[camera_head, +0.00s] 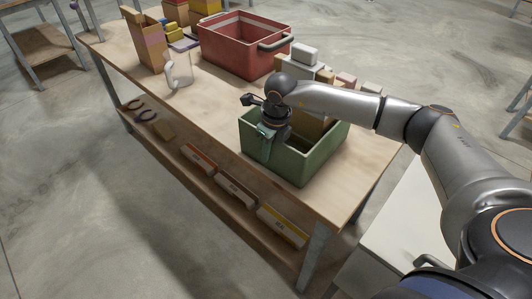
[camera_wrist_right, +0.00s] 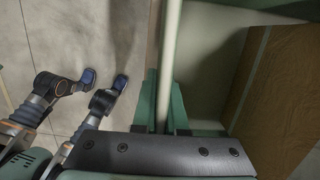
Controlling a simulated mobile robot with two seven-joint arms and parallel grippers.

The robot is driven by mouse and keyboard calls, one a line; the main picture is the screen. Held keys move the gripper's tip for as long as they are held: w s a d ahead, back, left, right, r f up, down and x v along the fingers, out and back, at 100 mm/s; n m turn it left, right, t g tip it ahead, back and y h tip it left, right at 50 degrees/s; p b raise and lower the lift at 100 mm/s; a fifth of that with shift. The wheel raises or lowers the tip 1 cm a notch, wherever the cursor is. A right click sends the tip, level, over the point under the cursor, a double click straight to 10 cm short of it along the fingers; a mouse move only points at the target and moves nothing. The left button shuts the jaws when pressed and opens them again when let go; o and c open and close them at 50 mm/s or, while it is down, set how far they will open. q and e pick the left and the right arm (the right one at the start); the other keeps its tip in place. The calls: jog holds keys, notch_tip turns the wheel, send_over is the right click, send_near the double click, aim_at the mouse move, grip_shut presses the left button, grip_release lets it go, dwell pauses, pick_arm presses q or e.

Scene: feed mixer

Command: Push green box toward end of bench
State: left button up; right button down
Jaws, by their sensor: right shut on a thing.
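The green box (camera_head: 297,162) is an open-topped bin standing on the wooden bench (camera_head: 207,112), close to the bench's near right end. A brown carton (camera_head: 312,127) stands inside it. My right gripper (camera_head: 264,131) reaches down to the bin's left wall and is shut on its rim. In the right wrist view the gripper's fingers (camera_wrist_right: 165,112) straddle the pale rim, with the brown carton (camera_wrist_right: 277,95) to the right and open floor to the left. My left gripper does not show in the head view.
A red crate (camera_head: 238,52) stands farther along the bench, with a clear jug (camera_head: 178,72) and a tall carton (camera_head: 143,42) to its left. Small packages (camera_head: 300,58) lie behind the green box. A lower shelf holds several small boxes (camera_head: 236,189). A white surface (camera_head: 392,232) is at right.

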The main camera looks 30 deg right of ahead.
jog(key=shift+s+d, duration=0.1)
jog(key=shift+s, duration=0.05)
jog(key=c, duration=0.9)
grip_release()
jog(key=shift+r, duration=0.1)
jog(key=r, duration=0.4)
jog(key=s+r, duration=0.1)
jog(key=r, duration=0.7)
jog(key=shift+s+d+r, duration=0.15)
jog(key=shift+s+d, duration=0.15)
jog(key=shift+s, duration=0.05)
